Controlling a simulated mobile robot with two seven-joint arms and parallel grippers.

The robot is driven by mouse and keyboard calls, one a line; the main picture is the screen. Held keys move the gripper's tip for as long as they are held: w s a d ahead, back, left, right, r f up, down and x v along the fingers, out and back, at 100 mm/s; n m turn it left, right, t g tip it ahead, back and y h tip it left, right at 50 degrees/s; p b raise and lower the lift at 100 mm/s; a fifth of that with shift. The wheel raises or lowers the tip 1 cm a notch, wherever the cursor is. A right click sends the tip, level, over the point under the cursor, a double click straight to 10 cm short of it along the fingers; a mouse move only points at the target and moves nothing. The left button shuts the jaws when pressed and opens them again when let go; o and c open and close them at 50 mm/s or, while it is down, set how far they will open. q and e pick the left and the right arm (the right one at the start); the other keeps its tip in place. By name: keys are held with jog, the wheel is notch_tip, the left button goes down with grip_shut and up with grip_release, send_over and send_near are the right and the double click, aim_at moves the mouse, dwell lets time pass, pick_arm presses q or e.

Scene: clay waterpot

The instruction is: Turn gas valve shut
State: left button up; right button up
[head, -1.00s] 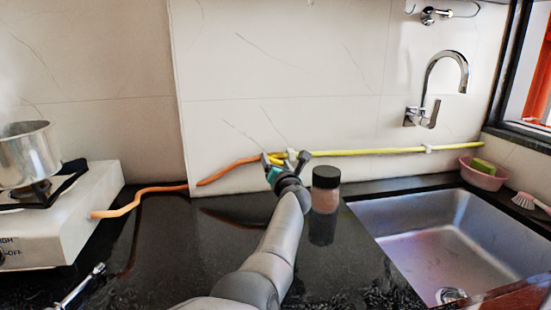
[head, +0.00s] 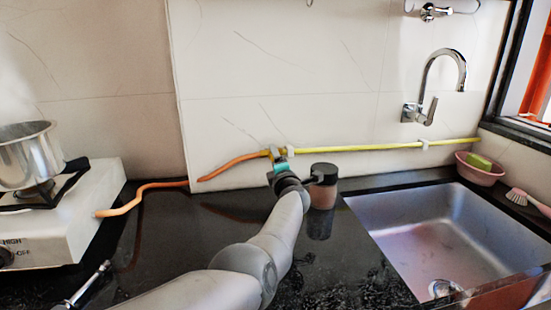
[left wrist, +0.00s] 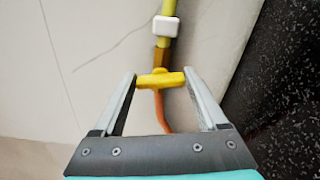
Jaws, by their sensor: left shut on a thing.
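The gas valve's yellow handle (left wrist: 160,78) sits on the pipe line at the wall. In the left wrist view it lies crosswise between the two fingertips. My left gripper (left wrist: 161,84) is shut on this handle, with one finger at each end. In the head view my left gripper (head: 278,154) reaches the wall where the orange hose (head: 235,164) meets the yellow gas pipe (head: 365,147). The gripper and wrist partly hide the valve there. My right gripper is not in view.
A dark-lidded jar (head: 324,190) stands close to the right of my left wrist. The stove (head: 75,220) with a steaming pot (head: 28,158) is at left. The sink (head: 400,225) is at right. A white clip (left wrist: 165,26) holds the pipe.

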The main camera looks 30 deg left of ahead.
pick_arm(q)
jog(key=shift+m, duration=1.1)
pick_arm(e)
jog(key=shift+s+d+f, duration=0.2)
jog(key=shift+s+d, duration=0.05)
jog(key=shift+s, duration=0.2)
pick_arm(q)
jog(key=o, duration=1.3)
